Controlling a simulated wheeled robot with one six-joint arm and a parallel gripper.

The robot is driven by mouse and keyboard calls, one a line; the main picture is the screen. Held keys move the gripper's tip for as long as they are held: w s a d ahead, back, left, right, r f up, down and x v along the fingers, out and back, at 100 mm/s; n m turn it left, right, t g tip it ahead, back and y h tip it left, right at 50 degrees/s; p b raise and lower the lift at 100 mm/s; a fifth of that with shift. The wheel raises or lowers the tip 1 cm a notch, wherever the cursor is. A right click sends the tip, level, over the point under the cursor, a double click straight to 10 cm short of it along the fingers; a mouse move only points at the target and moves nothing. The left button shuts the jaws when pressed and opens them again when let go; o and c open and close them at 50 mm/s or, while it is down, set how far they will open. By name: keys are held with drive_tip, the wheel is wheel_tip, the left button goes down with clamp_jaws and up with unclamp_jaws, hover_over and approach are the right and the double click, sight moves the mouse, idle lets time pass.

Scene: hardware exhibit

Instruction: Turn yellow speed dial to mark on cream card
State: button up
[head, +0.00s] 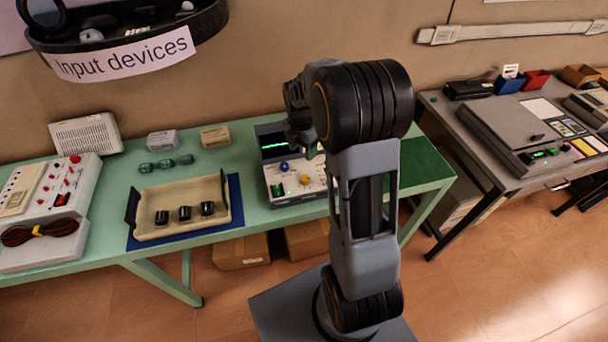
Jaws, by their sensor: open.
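A yellow dial (305,180) sits on the pale sloping panel of a grey console (296,199) on the green table. A blue dial (284,166) is just behind it to the left, and a green part (277,189) is at the panel's left. The cream card and its mark are too small to make out. My gripper (309,151) is open, above and behind the yellow dial in the picture. It looks apart from the dial, but its fingers are dark and partly hidden by my arm. My arm also covers the console's right side.
Left of the console, a tan tray (180,233) with several black knobs lies on a blue mat (236,190). A green dumbbell-shaped thing (166,163) and two small boxes lie behind. A grey table (470,165) with devices stands to the right.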

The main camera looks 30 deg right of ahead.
sight(304, 178)
drive_tip(key=f, duration=0.4)
drive_tip(key=f+p, duration=0.1)
drive_tip(key=f, duration=0.8)
drive_tip(key=shift+s+d, duration=0.15)
drive_tip(key=shift+s, duration=0.15)
drive_tip(key=c, duration=0.9)
